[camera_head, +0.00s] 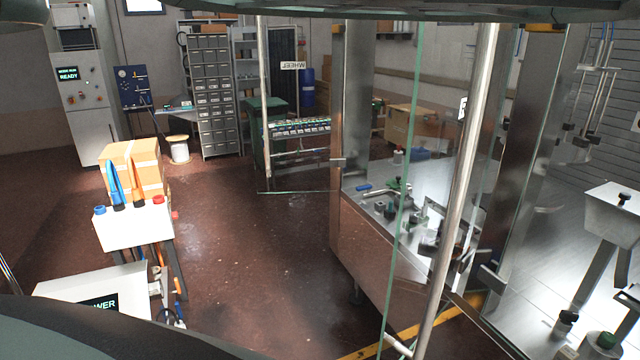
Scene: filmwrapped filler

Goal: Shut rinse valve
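I cannot tell for certain which part is the rinse valve. Inside the glass-fronted machine, a small blue part (364,187) lies on the steel deck (428,172), left of a green-topped fitting (398,186) among small metal fittings. No label names any of these, and whether any valve is open or shut is too small to read. My gripper does not show in this view.
A glass door with a steel post (462,170) stands in front of the deck. At left are a white stand with coloured tops (135,227), a cardboard box (133,160) and a cabinet reading READY (82,95). The brown floor (255,250) between them is clear.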

